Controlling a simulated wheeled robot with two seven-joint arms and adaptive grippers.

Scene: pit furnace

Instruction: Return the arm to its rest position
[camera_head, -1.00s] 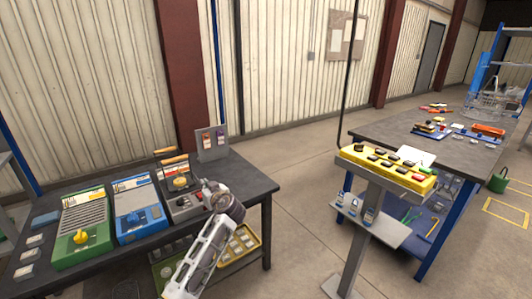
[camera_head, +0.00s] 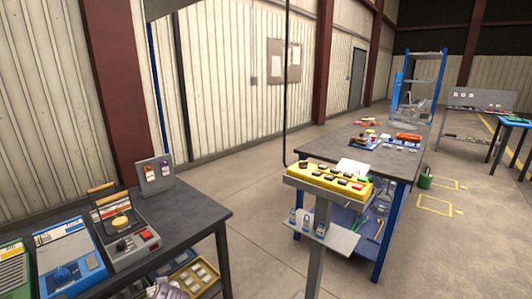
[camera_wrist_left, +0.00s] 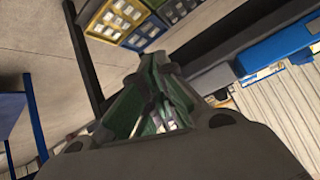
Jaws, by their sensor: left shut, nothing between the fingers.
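My left gripper (camera_wrist_left: 152,72) shows in the left wrist view with its green-padded fingers together and nothing between them. It is beside the dark table's edge, with the yellow bin of pale parts (camera_wrist_left: 118,18) beyond the fingertips. In the head view only a small pale piece of my left arm (camera_head: 168,290) shows at the bottom edge, in front of the dark table (camera_head: 190,215). The rest of that arm is out of the picture. My right gripper is in neither view.
Blue (camera_head: 68,262) and grey (camera_head: 128,240) control boxes stand on the dark table. A yellow button panel (camera_head: 330,183) on a grey post stands to the right, before a workbench (camera_head: 350,145) with parts. Bare floor (camera_head: 255,225) lies between table and post.

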